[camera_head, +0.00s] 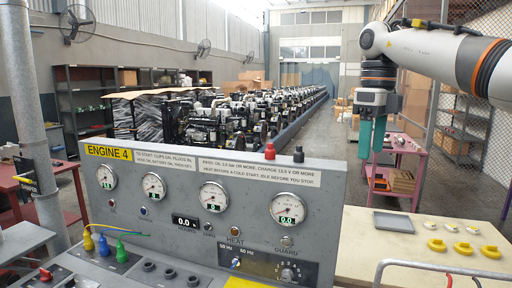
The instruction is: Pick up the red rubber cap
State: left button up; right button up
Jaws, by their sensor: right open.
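A small red cap (270,152) stands upright on the top edge of the grey engine control panel (150,218). A black cap (298,155) stands just to its right on the same edge. My right gripper (372,150) hangs from the arm at the upper right, with its teal fingers pointing down. It is open, with nothing seen between the fingers. It is to the right of the red cap and higher in the picture, apart from it. My left gripper is not in view.
The panel carries gauges, knobs and coloured plugs (103,245). A beige table (400,255) at right holds a grey tray (392,222) and several yellow parts (436,245). A metal rail (440,265) crosses its front. A long row of engines (240,115) runs behind.

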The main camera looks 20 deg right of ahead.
aim_at(270, 151)
jog(key=i+j, duration=0.1)
jog(key=i, duration=0.55)
jog(key=i+j, duration=0.1)
jog(key=i, duration=0.6)
